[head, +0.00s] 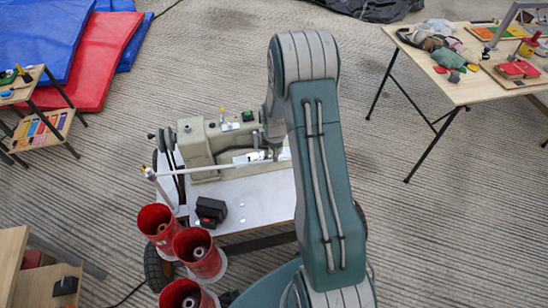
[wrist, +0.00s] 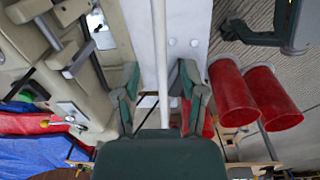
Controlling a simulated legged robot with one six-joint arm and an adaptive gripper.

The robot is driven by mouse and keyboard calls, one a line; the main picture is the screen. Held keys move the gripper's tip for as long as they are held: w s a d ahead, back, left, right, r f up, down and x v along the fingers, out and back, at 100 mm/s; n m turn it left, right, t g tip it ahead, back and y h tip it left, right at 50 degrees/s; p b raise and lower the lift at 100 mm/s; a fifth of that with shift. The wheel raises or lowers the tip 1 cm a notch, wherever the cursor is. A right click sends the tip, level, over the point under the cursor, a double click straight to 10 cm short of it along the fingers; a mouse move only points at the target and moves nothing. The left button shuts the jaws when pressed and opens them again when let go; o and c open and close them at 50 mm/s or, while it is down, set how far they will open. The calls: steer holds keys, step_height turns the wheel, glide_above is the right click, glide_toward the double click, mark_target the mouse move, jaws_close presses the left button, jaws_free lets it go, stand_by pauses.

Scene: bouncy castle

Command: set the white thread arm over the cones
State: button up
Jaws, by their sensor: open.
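The white thread arm (head: 215,168) is a thin rod. In the head view it runs from a post at the left of the white machine table across the front of the beige sewing machine (head: 205,145). Three red cones (head: 201,255) stand at the table's lower left, with the rod apart from them, further up the picture. In the wrist view the rod (wrist: 159,45) runs down between the two fingers of my open gripper (wrist: 159,95). Two red cones (wrist: 233,95) show to the right there, and part of another behind the right finger. In the head view my arm hides the gripper.
A small black box (head: 211,210) sits on the white table (head: 262,205). A wooden table (head: 470,80) with bags and small items stands at the right. A small shelf (head: 40,110) and red and blue mats (head: 105,55) are at the left. Grey floor lies between.

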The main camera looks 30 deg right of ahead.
steer(key=f, duration=0.2)
steer(key=shift+w+d+f, duration=0.1)
steer(key=shift+d+f, duration=0.2)
steer(key=shift+f, duration=0.5)
steer(key=shift+a+f, duration=0.15)
steer(key=shift+a, duration=0.25)
jaws_close()
steer(key=shift+d, duration=0.2)
